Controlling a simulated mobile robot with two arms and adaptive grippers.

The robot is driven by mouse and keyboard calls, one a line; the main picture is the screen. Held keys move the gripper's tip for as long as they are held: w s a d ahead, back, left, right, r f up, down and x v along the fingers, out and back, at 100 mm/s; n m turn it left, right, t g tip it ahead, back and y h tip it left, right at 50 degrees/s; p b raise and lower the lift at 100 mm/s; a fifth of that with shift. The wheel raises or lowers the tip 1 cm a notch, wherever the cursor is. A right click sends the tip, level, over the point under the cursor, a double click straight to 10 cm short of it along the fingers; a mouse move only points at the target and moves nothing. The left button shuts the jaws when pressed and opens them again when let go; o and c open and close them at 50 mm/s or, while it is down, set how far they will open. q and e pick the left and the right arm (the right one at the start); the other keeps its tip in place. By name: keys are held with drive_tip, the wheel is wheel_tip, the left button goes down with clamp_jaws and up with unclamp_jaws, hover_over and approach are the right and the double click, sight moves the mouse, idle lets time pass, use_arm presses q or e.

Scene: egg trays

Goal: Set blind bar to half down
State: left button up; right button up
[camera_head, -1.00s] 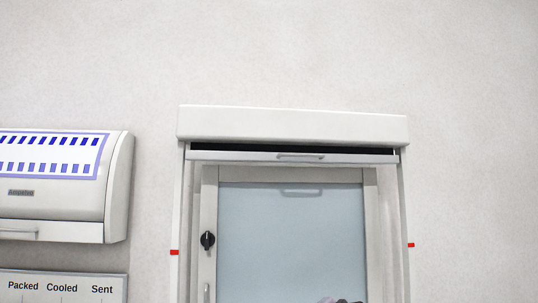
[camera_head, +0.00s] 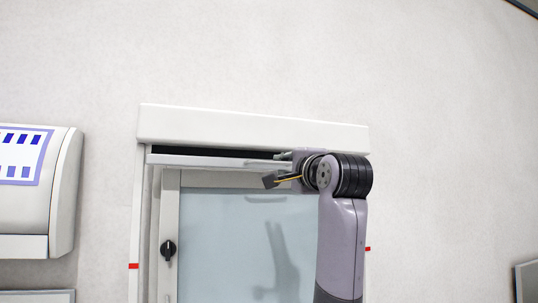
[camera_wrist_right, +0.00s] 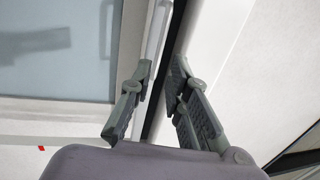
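The blind bar (camera_head: 200,162) is a pale horizontal strip just below the white blind housing (camera_head: 240,128), with a dark gap between them. It sits at the top of the window frame. My right gripper (camera_head: 285,158) is raised to the right part of the bar, beside its small handle, and partly hides it. In the right wrist view my right gripper (camera_wrist_right: 164,68) is open, its fingers on either side of the dark gap next to the pale bar (camera_wrist_right: 156,30). Whether a finger touches the bar cannot be told. My left gripper is not in view.
Red marks show on the left (camera_head: 134,266) and right (camera_head: 367,249) sides of the frame, well below the bar. A pane (camera_head: 225,235) with a black knob (camera_head: 169,250) stands behind. A white wall cabinet (camera_head: 35,210) is at left. The wall at right is mostly clear.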

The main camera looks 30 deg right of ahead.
sight(270, 163)
drive_tip(key=p+x, duration=0.5)
drive_tip(key=x, duration=0.5)
drive_tip(key=shift+s+r, duration=0.1)
drive_tip(key=shift+w+p, duration=0.35)
drive_tip(key=shift+w, duration=0.15)
drive_tip(key=shift+c, duration=0.4)
clamp_jaws()
